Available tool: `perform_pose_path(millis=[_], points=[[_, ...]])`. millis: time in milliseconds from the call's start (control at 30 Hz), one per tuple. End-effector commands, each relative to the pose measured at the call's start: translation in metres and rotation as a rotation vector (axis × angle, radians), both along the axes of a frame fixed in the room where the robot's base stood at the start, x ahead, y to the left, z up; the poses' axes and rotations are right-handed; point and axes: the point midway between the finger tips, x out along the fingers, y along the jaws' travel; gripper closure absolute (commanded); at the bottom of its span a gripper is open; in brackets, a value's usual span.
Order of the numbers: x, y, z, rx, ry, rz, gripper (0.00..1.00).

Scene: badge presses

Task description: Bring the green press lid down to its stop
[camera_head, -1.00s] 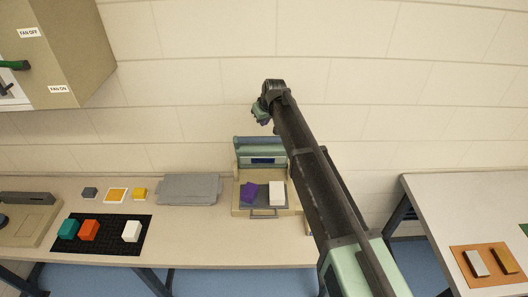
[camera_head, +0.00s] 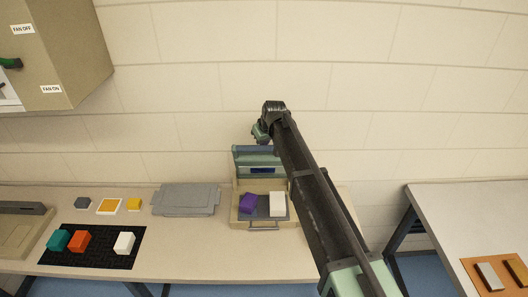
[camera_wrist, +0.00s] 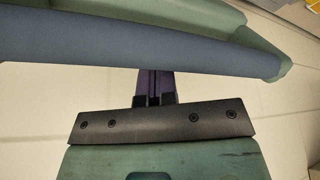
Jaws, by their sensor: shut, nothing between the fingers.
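The green press lid (camera_head: 268,155) stands raised at the back of the tan press base (camera_head: 283,222). A dark blue panel shows on its front. A purple block (camera_head: 247,203) and a white block (camera_head: 277,204) rest on the grey plate in the base. My gripper (camera_head: 260,142) is at the lid's top edge, partly hidden by my arm. In the wrist view, my fingers (camera_wrist: 155,72) are shut and empty, with their tips at the lower edge of the lid's blue-grey part (camera_wrist: 110,48). I cannot tell whether they touch it.
A grey flat panel (camera_head: 187,199) lies left of the press. A black mat (camera_head: 98,252) holds teal, orange and white blocks. Smaller pieces lie behind it. A wall box (camera_head: 75,60) hangs at upper left. Another table (camera_head: 450,215) stands at right, across a gap.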

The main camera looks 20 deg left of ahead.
Motion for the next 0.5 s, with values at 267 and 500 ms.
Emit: perform_pose_path(millis=[267,500], points=[[-0.004,-0.002,-0.001,0.0,0.0,0.0,1.0],[-0.016,-0.006,-0.007,0.0,0.0,0.0,1.0]])
